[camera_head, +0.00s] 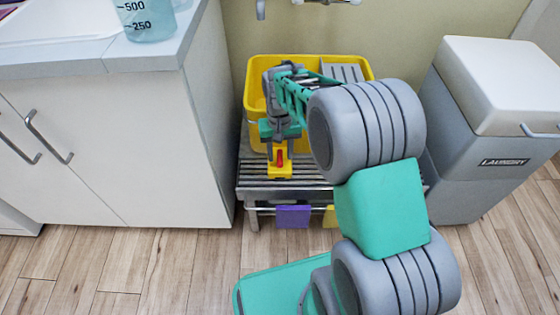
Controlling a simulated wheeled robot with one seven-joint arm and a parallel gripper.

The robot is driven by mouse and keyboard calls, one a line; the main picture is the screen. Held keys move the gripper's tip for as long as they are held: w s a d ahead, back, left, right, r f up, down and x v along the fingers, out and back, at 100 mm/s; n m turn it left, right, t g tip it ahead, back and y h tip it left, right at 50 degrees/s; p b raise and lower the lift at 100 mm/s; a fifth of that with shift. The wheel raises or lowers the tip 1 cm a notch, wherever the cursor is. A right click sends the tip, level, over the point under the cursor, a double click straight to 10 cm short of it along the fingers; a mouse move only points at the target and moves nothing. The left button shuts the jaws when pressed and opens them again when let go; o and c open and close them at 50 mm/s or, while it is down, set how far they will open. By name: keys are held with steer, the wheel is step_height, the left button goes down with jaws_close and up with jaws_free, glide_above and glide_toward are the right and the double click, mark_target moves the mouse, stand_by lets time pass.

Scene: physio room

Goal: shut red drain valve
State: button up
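A small red drain valve handle (280,156) stands upright on a yellow fitting (281,171) at the lower front of a yellow tub (361,68). My gripper (280,153) points down at the front of the tub, right at the handle. Its two grey fingertips show apart, one left and one right of the red handle. Whether either finger touches the handle is too small to tell. My arm hides much of the tub's right side and inside.
The tub stands on a low slatted metal rack (255,190) with purple (293,216) and yellow cloths on its front rail. A white cabinet (150,150) is close on the left, a grey laundry bin (485,120) on the right. Wooden floor (130,270) is clear in front.

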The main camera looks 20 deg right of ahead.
step_height(320, 180, down, 2)
steer(key=shift+f, duration=0.15)
steer(key=shift+c, duration=0.3)
jaws_close()
